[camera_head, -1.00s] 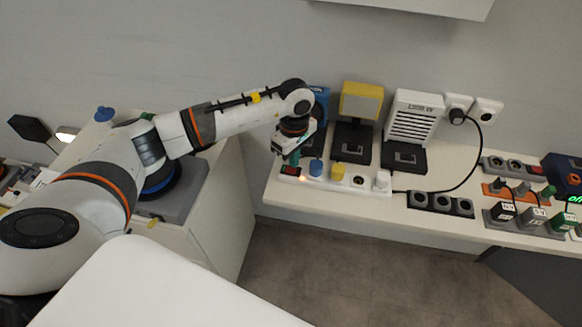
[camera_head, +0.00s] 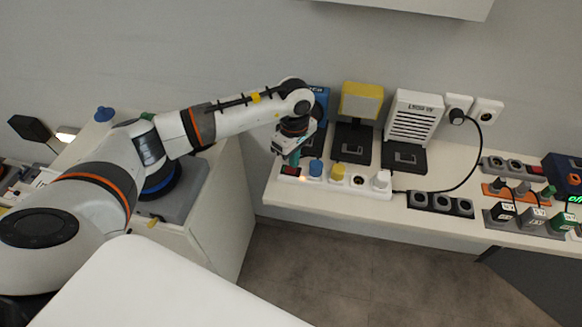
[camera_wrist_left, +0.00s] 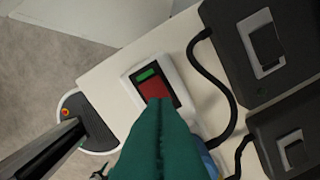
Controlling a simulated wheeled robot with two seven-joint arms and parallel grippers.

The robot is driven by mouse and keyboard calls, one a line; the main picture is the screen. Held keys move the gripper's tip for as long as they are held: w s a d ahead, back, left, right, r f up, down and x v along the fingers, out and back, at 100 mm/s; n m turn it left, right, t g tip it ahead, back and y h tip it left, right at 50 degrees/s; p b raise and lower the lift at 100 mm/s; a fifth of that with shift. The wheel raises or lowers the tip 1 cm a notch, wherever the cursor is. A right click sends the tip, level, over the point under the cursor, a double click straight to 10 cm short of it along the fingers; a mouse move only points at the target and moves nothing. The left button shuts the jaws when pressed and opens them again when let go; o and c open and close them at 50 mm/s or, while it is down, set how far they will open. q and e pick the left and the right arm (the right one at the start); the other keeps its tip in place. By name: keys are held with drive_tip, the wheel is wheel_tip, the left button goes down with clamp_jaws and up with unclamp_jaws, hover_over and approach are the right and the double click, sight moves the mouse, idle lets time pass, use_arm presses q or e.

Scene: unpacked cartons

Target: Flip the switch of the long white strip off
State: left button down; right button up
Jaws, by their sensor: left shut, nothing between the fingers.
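The long white strip (camera_head: 345,187) lies along the front of the counter, with a blue plug (camera_head: 316,168), a yellow plug (camera_head: 337,172) and a white plug (camera_head: 382,180) in it. A small orange light glows near its left end. Its red switch (camera_head: 290,171) is at that left end; in the wrist view the switch (camera_wrist_left: 153,87) sits in a white frame and has a green patch at its upper edge. My left gripper (camera_head: 293,159) is shut and empty, its teal fingertips (camera_wrist_left: 160,106) pointing down over the switch and covering its lower part. I cannot tell whether they touch it.
Behind the strip stand a blue device (camera_head: 321,98), a yellow lamp-like device (camera_head: 361,101) and a white slatted device (camera_head: 412,116). A black socket strip (camera_head: 440,203) lies to the right, and more plugged strips stand farther right. A black cable runs from the wall socket.

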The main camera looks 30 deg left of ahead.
use_arm(q)
drive_tip(key=shift+f+b, duration=0.95)
drive_tip(key=shift+f, duration=0.05)
idle(0.7)
drive_tip(key=shift+s+r, duration=0.1)
drive_tip(key=shift+r+p, duration=0.65)
drive_tip(key=shift+r, duration=0.25)
drive_tip(key=shift+r+p, duration=1.25)
drive_tip(key=shift+r, duration=1.3)
